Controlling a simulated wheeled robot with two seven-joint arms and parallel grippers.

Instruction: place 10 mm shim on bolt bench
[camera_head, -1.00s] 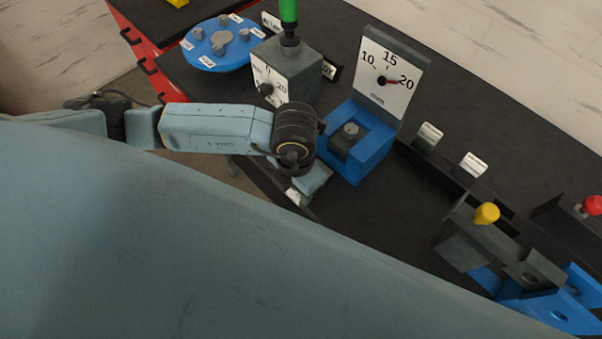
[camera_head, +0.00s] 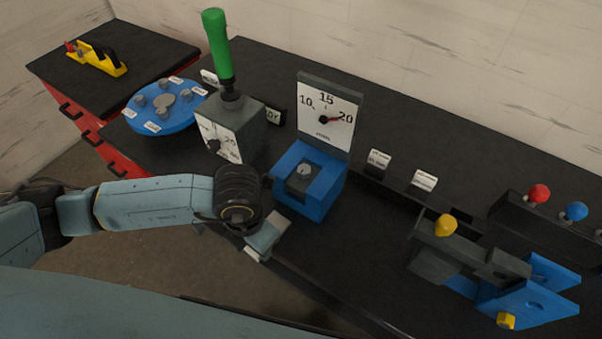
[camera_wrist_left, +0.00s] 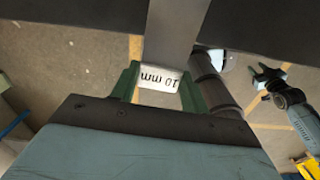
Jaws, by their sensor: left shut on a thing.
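The 10 mm shim (camera_wrist_left: 160,84) shows a white label reading "10 mm" in the left wrist view, upside down. My left gripper (camera_wrist_left: 160,90) is shut on it, with a green finger on each side. In the head view my left gripper (camera_head: 265,237) is at the front edge of the black bench (camera_head: 330,240). It is in front of and left of a blue fixture (camera_head: 322,203) holding a bolt (camera_head: 305,171). A dial (camera_head: 325,115) stands behind that fixture. My right gripper (camera_wrist_left: 268,76) appears small in the left wrist view, its fingers apart.
A grey box (camera_head: 235,130) with a green handle (camera_head: 217,45) and a blue disc (camera_head: 160,105) stand left. Two white labels (camera_head: 378,159) (camera_head: 424,180) stand right of the dial. A yellow-knobbed grey device (camera_head: 445,245) stands farther right. Bench between is bare.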

